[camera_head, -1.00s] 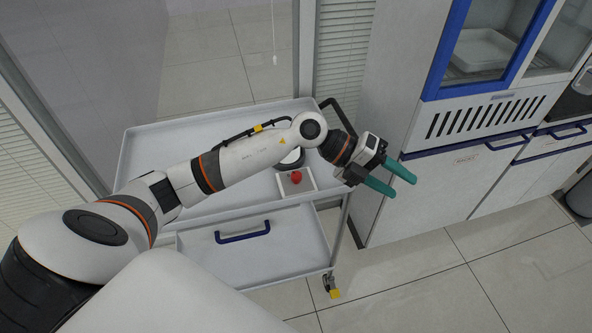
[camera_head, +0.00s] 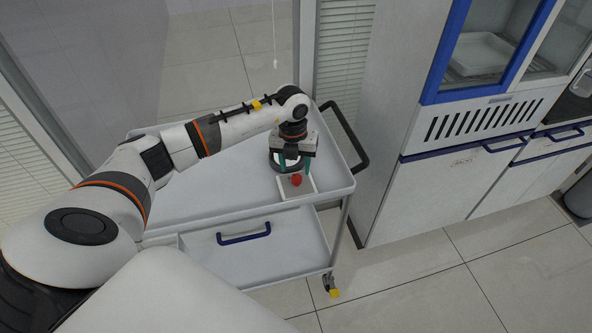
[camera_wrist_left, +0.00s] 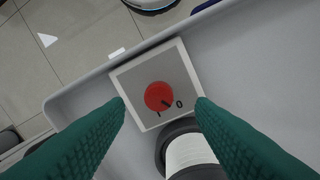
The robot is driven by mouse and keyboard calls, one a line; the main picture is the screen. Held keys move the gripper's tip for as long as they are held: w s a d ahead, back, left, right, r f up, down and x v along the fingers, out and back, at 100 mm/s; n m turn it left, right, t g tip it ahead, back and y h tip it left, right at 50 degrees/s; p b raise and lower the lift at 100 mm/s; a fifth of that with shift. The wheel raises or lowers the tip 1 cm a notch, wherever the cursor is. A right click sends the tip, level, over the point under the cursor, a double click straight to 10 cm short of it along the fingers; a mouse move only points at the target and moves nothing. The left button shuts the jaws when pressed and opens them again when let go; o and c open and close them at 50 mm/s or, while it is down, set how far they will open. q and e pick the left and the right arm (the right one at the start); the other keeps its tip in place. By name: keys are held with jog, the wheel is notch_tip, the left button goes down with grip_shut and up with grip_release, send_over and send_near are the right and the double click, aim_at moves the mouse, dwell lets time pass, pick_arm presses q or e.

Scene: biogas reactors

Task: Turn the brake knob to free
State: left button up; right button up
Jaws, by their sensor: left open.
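The red brake knob (camera_head: 296,180) sits on a small square panel (camera_head: 309,188) on the cart's top tray. In the left wrist view the round knob (camera_wrist_left: 158,96) has a dark pointer at its lower right. The grey panel face with a white border (camera_wrist_left: 190,68) carries an "I" mark and a "0" mark near the pointer; I cannot tell exactly which it points at. My left gripper (camera_head: 294,167) is open and points down near the knob. In the left wrist view its green fingers (camera_wrist_left: 161,102) lie either side of the knob, apart from it. My right gripper is not in view.
The cart's tray (camera_head: 238,185) has a raised rim and a dark handle (camera_head: 345,135) at right. White cabinets (camera_head: 440,190) stand to the right.

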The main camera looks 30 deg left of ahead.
aim_at(296, 177)
pick_arm(q)
jog(key=shift+d+f, duration=0.15)
jog(key=shift+f, duration=1.85)
jog(key=c, duration=1)
